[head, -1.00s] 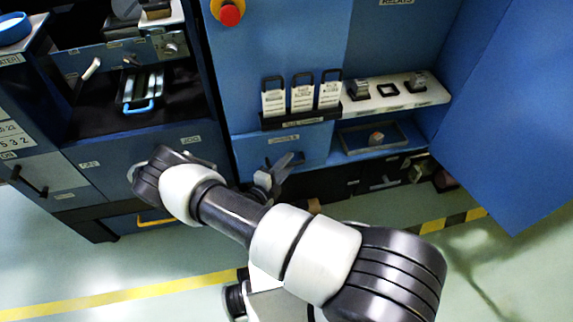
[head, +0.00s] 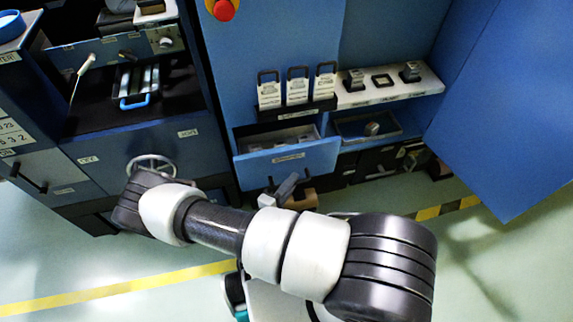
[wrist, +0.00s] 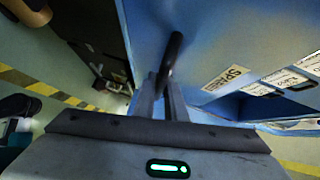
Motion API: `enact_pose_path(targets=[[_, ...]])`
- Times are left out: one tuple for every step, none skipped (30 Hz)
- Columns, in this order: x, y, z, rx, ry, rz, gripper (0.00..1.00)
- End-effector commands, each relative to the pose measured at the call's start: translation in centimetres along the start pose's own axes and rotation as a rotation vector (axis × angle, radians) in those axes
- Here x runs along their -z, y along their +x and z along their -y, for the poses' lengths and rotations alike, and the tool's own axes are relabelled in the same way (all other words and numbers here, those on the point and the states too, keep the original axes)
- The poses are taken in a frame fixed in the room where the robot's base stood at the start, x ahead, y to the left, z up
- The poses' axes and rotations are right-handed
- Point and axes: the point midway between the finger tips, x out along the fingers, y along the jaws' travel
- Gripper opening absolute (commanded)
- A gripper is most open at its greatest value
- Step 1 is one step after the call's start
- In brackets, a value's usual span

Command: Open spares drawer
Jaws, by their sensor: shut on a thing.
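The blue spares drawer (head: 258,172) stands pulled out of the blue cabinet in the head view, its grey inside showing from above with some pale contents too small to tell. In the wrist view its front (wrist: 205,35) fills the upper right, with a white label (wrist: 225,78) partly reading "SPA". My gripper (head: 284,188) is at the drawer front, below the label. In the wrist view my gripper's fingers (wrist: 165,88) are shut on the dark drawer handle (wrist: 174,46). The handle is hidden by the gripper in the head view.
Several white tagged padlock-like items (head: 297,88) stand on a black rack above the drawer. A white shelf (head: 425,85) and a tray (head: 350,133) are to the right. A blue cabinet door (head: 510,110) stands open at right. A handwheel (head: 151,163) is at left.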

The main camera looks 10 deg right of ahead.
Motion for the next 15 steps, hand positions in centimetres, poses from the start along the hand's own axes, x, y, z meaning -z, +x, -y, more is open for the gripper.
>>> enact_pose_path(targets=[[0.41,-0.57,-0.17,-0.002,-0.002,0.003,0.00],[0.62,-0.74,-0.22,-0.001,-0.001,0.002,0.00],[0.79,-0.90,-0.28,-0.001,0.000,0.002,0.00],[0.86,-0.97,-0.31,-0.001,0.001,0.002,0.00],[0.90,-1.02,-0.33,-0.001,0.001,0.002,0.00],[0.92,-1.04,-0.35,-0.001,0.001,0.002,0.00],[0.91,-1.04,-0.35,-0.001,0.002,0.002,0.00],[0.90,-1.03,-0.35,-0.001,0.002,0.002,0.00],[0.89,-1.03,-0.35,-0.001,0.002,0.003,0.00],[0.88,-1.02,-0.35,-0.001,0.002,0.003,0.00],[0.87,-1.02,-0.35,-0.001,0.002,0.003,0.00],[0.86,-1.02,-0.34,-0.001,0.002,0.003,0.00],[0.85,-1.01,-0.34,-0.001,0.002,0.003,0.12],[0.85,-1.01,-0.34,-0.001,0.002,0.003,0.18],[0.86,-1.00,-0.33,-0.001,0.002,0.003,0.24]])
